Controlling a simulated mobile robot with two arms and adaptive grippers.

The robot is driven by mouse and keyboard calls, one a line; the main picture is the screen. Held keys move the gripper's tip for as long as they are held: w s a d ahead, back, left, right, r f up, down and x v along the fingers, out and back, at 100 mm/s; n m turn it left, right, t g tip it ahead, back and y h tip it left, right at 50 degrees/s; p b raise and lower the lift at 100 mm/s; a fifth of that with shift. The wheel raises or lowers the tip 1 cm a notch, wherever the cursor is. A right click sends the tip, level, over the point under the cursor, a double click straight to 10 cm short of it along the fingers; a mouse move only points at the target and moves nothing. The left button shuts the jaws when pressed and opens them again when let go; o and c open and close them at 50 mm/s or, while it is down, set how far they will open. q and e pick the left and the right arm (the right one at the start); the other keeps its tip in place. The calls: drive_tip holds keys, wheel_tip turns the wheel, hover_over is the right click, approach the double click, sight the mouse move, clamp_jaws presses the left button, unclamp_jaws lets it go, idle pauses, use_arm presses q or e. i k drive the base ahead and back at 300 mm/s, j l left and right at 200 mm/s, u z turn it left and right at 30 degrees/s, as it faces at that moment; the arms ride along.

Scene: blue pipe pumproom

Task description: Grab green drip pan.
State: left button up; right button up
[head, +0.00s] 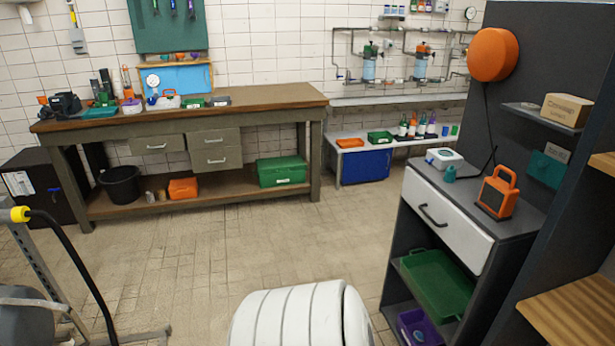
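A green, shallow, open tray that looks like the drip pan (440,284) lies on the shelf under the white drawer of the dark cabinet at the right. Its front edge faces the open floor, and part of it is hidden by the cabinet. A smaller green tray (381,137) sits on the low bench at the back, with something in it too small to make out. Neither of my grippers shows in the head view. A white rounded part at the bottom centre seems to be mine.
A purple bin (420,328) sits below the green pan. An orange lamp-like device (497,192) stands on the cabinet top (452,181). A wooden workbench (255,98) is at the back left. A metal-framed cart (45,290) stands at the left. The middle floor is clear.

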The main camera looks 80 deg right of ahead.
sight(445, 292)
drive_tip(key=l+z, duration=0.1)
drive_tip(key=z, duration=3.7)
